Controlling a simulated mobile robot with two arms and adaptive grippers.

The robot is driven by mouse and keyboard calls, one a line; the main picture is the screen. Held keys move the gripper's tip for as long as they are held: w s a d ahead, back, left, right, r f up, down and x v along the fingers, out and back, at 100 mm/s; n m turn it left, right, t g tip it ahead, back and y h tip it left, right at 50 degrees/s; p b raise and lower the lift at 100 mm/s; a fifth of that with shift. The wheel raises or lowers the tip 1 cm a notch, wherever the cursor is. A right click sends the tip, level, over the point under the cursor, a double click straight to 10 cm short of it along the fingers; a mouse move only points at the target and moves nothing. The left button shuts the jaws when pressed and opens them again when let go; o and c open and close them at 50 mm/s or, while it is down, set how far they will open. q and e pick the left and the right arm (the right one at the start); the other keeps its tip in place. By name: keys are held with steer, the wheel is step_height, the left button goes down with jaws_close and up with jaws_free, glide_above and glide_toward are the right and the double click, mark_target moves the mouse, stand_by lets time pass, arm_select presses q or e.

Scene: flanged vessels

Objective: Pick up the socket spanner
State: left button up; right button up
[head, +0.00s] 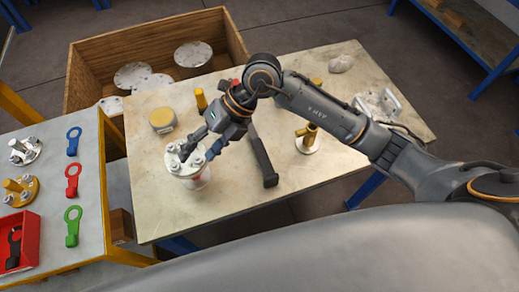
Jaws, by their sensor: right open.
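A long dark bar-shaped tool (262,158), which looks like the socket spanner, lies on the pale worktable just right of my right gripper. Its upper end is partly hidden by my right arm. My right gripper (199,157) is open, with its fingers pointing down and left over a white flanged vessel (190,180) with bolts on its top. The fingers are left of the dark tool and apart from it. I cannot tell whether they touch the flange. My left gripper is not in view.
A brass fitting on a round base (308,140) stands right of the dark tool. A yellow-topped tin (162,119) is at left. A wooden crate (90,62) with round flanges stands behind. A side table (90,190) holds coloured ring spanners and a red bin (20,241).

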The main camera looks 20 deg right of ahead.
steer(key=w+d+f+h, duration=0.3)
steer(key=w+d+h, duration=0.15)
steer(key=d, duration=0.45)
steer(key=m+t+h, duration=0.1)
steer(key=m+h, duration=0.1)
steer(key=h, duration=0.2)
glide_above(260, 148)
steer(key=f+p, duration=0.1)
steer(key=f, duration=0.6)
steer(key=shift+s+a+f+p, duration=0.2)
steer(key=shift+p, duration=0.15)
steer(key=shift+f, duration=0.6)
steer(key=f+p, duration=0.1)
steer(key=f, duration=0.1)
steer(key=f+p, duration=0.1)
steer(key=f, duration=0.1)
steer(key=shift+w+d, duration=0.15)
steer(key=shift+w, duration=0.05)
steer(key=shift+f, duration=0.6)
jaws_close()
